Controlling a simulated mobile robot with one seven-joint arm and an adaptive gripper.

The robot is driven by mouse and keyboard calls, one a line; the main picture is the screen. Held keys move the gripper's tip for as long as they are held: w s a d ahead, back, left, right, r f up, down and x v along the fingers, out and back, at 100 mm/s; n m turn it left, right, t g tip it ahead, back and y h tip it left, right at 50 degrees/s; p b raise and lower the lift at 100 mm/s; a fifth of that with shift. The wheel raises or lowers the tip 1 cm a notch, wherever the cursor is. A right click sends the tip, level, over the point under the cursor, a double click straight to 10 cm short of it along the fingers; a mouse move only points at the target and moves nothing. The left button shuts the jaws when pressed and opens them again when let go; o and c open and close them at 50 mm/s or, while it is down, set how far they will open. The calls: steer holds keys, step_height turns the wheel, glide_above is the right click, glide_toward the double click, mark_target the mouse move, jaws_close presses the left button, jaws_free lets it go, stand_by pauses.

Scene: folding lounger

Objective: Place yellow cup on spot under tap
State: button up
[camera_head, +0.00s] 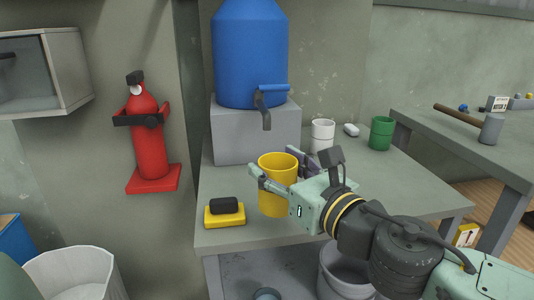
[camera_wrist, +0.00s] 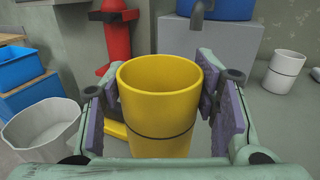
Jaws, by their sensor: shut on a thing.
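The yellow cup (camera_head: 277,190) is upright between the fingers of my gripper (camera_head: 280,171) near the front of the grey table (camera_head: 410,200). In the wrist view the yellow cup (camera_wrist: 160,100) fills the middle, with purple finger pads of my gripper (camera_wrist: 160,112) on both sides. My gripper is shut on it. Whether its base touches the table I cannot tell. The tap (camera_head: 264,105) hangs from a blue barrel (camera_head: 248,55) on a grey block (camera_head: 250,135), behind and slightly left of the cup. The spot under the tap is not clearly visible.
A yellow sponge with a black block (camera_head: 224,212) lies left of the cup. A white cup (camera_head: 322,136), a green cup (camera_head: 382,133) and a small white object (camera_head: 351,130) stand behind on the right. A red extinguisher (camera_head: 149,140) hangs on the wall.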

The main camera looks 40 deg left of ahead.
mark_target(277, 154)
steer(key=w+a+p, duration=0.1)
steer(key=p, duration=0.1)
steer(key=w+a+r+p, duration=0.1)
steer(key=p, duration=0.2)
steer(key=shift+w, duration=0.15)
steer(key=p, duration=0.1)
steer(key=a+p, duration=0.1)
steer(key=p, duration=0.1)
steer(key=shift+w+f, duration=0.15)
steer(key=shift+w, duration=0.1)
steer(key=w+a+f+p, duration=0.1)
steer(key=w+a+f, duration=0.1)
steer(key=a, duration=0.1)
steer(key=w+a+f+p, duration=0.1)
steer(key=w+a+f, duration=0.2)
steer(key=shift+w+f, duration=0.2)
steer(key=shift+w, duration=0.05)
steer(key=shift+f, duration=0.25)
steer(key=o, duration=1)
steer(key=shift+o, duration=0.2)
